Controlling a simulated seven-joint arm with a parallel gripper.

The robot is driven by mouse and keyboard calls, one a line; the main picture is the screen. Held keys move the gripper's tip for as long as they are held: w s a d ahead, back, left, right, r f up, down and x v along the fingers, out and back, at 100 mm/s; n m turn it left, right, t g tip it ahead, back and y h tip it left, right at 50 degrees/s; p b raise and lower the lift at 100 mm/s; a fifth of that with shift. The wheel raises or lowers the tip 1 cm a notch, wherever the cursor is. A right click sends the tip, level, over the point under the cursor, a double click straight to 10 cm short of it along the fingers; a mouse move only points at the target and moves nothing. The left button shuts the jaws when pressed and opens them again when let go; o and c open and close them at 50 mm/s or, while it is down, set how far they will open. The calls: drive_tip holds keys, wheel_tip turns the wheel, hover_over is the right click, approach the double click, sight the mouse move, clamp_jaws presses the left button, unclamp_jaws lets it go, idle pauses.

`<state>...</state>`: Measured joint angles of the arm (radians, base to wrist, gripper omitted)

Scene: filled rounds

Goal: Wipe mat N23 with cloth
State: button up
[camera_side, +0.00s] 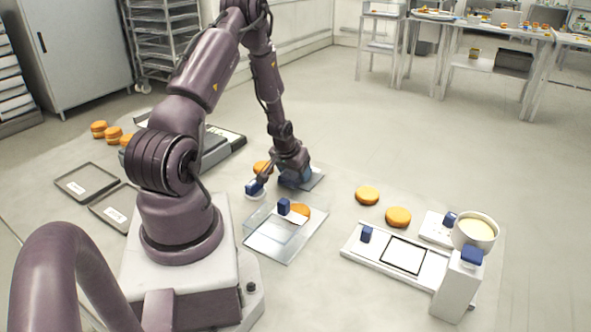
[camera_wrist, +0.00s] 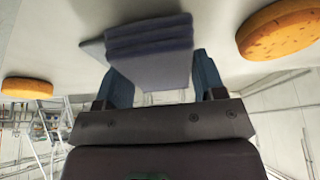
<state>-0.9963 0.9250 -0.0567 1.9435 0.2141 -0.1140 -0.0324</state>
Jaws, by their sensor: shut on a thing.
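My gripper (camera_wrist: 160,85) is shut on a folded grey-blue cloth (camera_wrist: 150,45), which shows between its blue fingers in the wrist view. In the side view my gripper (camera_side: 296,182) is low over the table, and the cloth is mostly hidden by it. A small grey mat (camera_side: 317,181) shows beneath and to the right of the gripper; a grey edge (camera_wrist: 94,48) beside the cloth in the wrist view looks like the same mat. I cannot read any N23 label, and cannot tell whether the cloth touches the mat.
An orange round (camera_side: 262,167) and a blue-topped tool (camera_side: 254,188) are close left of the gripper. A clear box (camera_side: 262,240) stands in front. Rounds (camera_side: 367,196), a white board (camera_side: 365,257) and a cream bowl (camera_side: 474,235) are right. Dark-rimmed trays (camera_side: 86,182) lie left.

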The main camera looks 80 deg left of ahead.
drive_tip(key=shift+d+f, duration=0.1)
drive_tip(key=shift+w+d, duration=1.15)
drive_tip(key=shift+w, duration=0.2)
drive_tip(key=shift+s+a, duration=0.25)
drive_tip(key=shift+a, duration=0.9)
drive_tip(key=shift+d+r, duration=0.1)
drive_tip(key=shift+r, duration=2.95)
